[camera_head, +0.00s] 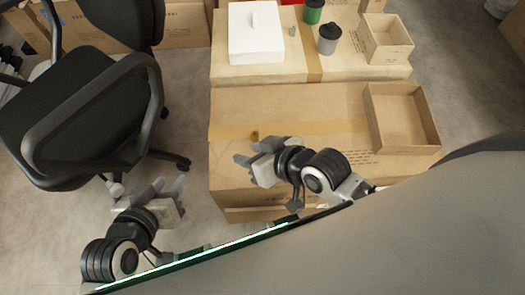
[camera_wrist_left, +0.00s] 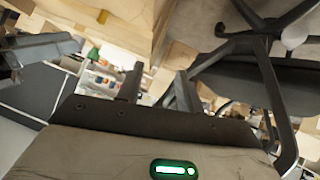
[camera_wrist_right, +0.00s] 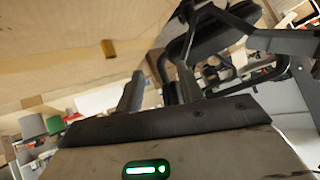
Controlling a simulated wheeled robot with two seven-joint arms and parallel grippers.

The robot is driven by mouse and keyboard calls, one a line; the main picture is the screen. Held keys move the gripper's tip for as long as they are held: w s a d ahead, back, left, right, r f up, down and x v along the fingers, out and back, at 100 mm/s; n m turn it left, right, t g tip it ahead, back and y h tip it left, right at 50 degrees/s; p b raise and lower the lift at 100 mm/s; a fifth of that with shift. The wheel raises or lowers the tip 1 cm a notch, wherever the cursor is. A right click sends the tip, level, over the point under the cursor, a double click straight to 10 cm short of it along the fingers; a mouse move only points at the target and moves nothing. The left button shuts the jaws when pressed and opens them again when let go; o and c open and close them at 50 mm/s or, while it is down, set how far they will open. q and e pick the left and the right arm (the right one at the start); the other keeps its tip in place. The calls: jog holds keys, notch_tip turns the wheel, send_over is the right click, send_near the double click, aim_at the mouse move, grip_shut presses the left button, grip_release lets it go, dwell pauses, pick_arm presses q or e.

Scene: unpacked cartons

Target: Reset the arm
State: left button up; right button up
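My left gripper (camera_head: 157,189) is in the lower left of the head view, over the floor beside the black office chair. Its two fingers stand apart in the left wrist view (camera_wrist_left: 158,84), with nothing between them. My right gripper (camera_head: 250,152) is above the left front part of the near carton (camera_head: 290,106) in the head view. Its two fingers stand apart in the right wrist view (camera_wrist_right: 158,88), also empty. I cannot tell how high it is above the carton.
An open box (camera_head: 435,128) sits on the near carton's right end. The office chair (camera_head: 65,115) stands left. Some floor between chair and cartons is clear.

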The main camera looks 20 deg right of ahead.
jog(key=shift+s+d+r+t+h, duration=0.1)
jog(key=shift+s+d+t+h, duration=0.15)
jog(key=shift+d, duration=0.25)
jog(key=shift+s+d+r+t+h, duration=0.15)
jog(key=shift+s+d+t, duration=0.15)
jog(key=shift+d, duration=0.2)
jog(key=shift+f, duration=0.15)
